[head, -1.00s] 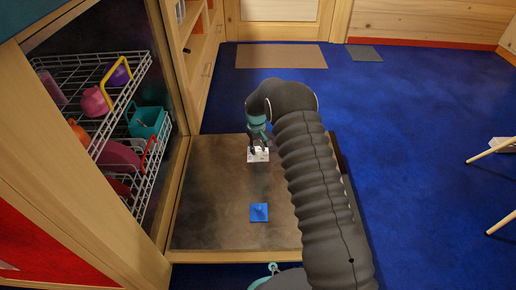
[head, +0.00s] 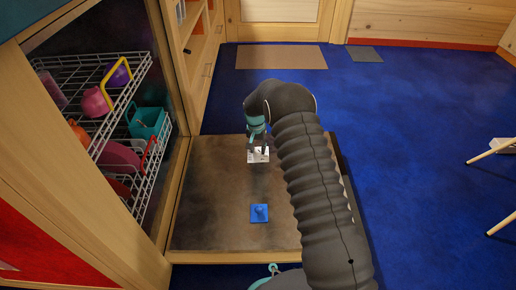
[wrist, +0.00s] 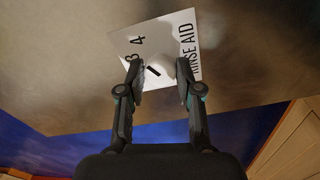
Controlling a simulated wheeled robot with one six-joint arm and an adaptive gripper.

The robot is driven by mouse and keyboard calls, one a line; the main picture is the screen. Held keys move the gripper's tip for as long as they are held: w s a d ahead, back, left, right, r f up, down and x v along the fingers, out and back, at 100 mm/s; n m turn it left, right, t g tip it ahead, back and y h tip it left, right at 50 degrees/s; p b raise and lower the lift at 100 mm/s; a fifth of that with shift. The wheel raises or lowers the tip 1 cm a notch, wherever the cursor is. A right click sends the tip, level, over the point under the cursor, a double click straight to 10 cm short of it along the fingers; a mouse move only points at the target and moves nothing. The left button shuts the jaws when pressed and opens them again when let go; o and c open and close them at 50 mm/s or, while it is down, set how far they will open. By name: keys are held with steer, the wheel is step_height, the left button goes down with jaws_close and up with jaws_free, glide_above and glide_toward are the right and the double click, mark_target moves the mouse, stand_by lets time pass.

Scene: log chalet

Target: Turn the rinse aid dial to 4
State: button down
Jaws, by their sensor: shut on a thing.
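The white rinse aid plate (head: 252,158) lies on the inner face of the lowered brown door (head: 215,205). In the wrist view the plate (wrist: 183,24) shows turned sideways, with "RINSE AID" at right and the numbers 3 and 4 at upper left. The pale dial (wrist: 160,68) sits at the plate's middle with a short dark slanting mark. Its upper-left end points roughly toward the 3; the exact setting is hard to tell. My gripper (wrist: 157,70) is shut on the dial, one finger on each side. Other numbers are not visible, and the fingers cover part of the plate.
A blue square with a raised knob (head: 259,213) lies on the door nearer to me. White racks (head: 95,110) with colourful dishes stand inside the open cabinet at left. Blue floor (head: 410,130) is clear to the right; pale wooden legs (head: 492,151) stand at the far right.

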mark_target(256, 150)
steer(key=shift+m, duration=0.3)
steer(key=c, duration=0.8)
jaws_free()
steer(key=shift+o, duration=0.2)
step_height(256, 150, up, 12)
steer(key=shift+s+a, duration=0.15)
steer(key=shift+a, duration=0.2)
